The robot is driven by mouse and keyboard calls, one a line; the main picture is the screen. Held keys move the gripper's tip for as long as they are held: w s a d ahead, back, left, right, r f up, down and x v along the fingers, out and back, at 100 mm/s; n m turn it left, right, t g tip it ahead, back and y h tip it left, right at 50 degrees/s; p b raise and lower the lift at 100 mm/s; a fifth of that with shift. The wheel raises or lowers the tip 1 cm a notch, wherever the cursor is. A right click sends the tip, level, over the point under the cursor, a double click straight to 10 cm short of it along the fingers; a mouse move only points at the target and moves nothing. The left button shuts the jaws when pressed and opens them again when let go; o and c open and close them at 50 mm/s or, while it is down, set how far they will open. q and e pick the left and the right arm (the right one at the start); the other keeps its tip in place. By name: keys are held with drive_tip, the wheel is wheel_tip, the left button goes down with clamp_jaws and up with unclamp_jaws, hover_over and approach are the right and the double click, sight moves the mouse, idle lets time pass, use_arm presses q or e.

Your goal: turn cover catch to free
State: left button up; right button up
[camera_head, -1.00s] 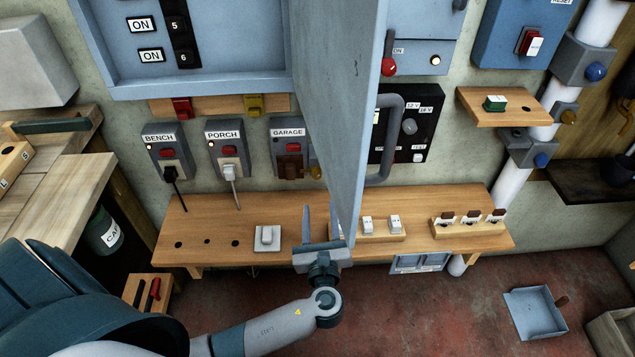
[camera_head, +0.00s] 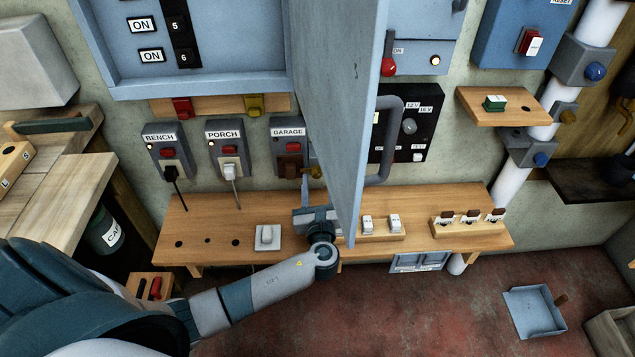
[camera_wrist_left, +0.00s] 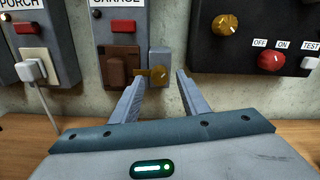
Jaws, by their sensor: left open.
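The garage box (camera_head: 289,147) on the wall has a red button and a brown cover (camera_head: 290,166). A brass catch (camera_head: 315,172) sits at the cover's right side. In the left wrist view the catch (camera_wrist_left: 155,74) lies across the cover's right edge, its arm roughly level. My left gripper (camera_wrist_left: 160,82) is open, with its fingertips on either side of the catch in that view. I cannot tell whether they touch it. My right gripper is not in view.
The open blue door (camera_head: 345,120) stands just right of my left gripper. The bench (camera_head: 215,210) below holds a grey switch (camera_head: 267,237) and a block with white switches (camera_head: 380,227). A plugged porch box (camera_head: 229,148) is to the left. A black panel (camera_head: 420,125) is to the right.

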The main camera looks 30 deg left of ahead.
use_arm(q)
clamp_jaws()
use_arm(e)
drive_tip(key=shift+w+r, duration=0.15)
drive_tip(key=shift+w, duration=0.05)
